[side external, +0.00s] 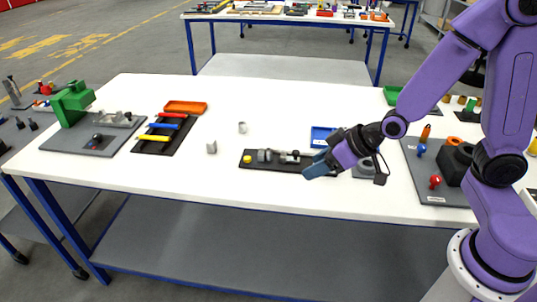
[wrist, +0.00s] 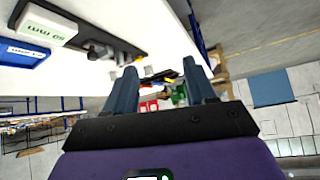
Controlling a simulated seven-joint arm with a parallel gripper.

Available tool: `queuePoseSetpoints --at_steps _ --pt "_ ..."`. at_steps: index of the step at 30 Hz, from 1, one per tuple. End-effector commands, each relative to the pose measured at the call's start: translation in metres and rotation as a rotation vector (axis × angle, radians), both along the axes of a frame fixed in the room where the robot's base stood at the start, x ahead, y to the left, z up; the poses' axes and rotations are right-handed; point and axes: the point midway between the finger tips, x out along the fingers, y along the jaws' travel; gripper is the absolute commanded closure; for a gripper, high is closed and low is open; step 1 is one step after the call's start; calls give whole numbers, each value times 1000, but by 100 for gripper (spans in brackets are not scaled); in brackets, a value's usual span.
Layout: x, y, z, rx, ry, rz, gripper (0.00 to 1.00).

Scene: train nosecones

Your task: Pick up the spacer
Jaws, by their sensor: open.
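I cannot tell for sure which part is the spacer. Two small loose grey parts stand on the white table: a block-like one (side external: 211,147) and a round one (side external: 242,127), left of the dark tray. Small grey pieces also show beyond the fingers in the wrist view (wrist: 148,70). The dark tray (side external: 286,167) holds grey cylindrical parts (side external: 265,155) and a yellow piece. My gripper (side external: 320,166) is open and empty, beside the tray's right end, with its fingers tilted down to the left. In the wrist view its two fingers (wrist: 163,88) are spread apart.
A blue bin (side external: 322,134) is behind my gripper. A pale block marked in mm (wrist: 48,25) lies near it in the wrist view. A black rack (side external: 168,135) with coloured bars, an orange tray (side external: 186,107) and a green fixture (side external: 72,103) stand left.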

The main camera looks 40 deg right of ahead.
Motion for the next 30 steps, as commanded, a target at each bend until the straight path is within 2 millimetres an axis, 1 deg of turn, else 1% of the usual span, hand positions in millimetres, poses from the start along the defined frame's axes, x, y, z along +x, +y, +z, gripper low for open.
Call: queuePoseSetpoints --at_steps 1,4,6,10,14,26,30 --pt "14 -10 -4 4 -38 -53 45" --pt "37 -28 -4 13 -120 -141 45" --pt "48 -38 -4 14 -168 -187 45" --pt "60 -50 -2 11 -221 -236 45" --pt "65 -53 -3 11 -236 -249 45" --pt "83 -49 -15 13 -235 -247 45" --pt "94 -47 -24 11 -234 -246 45"
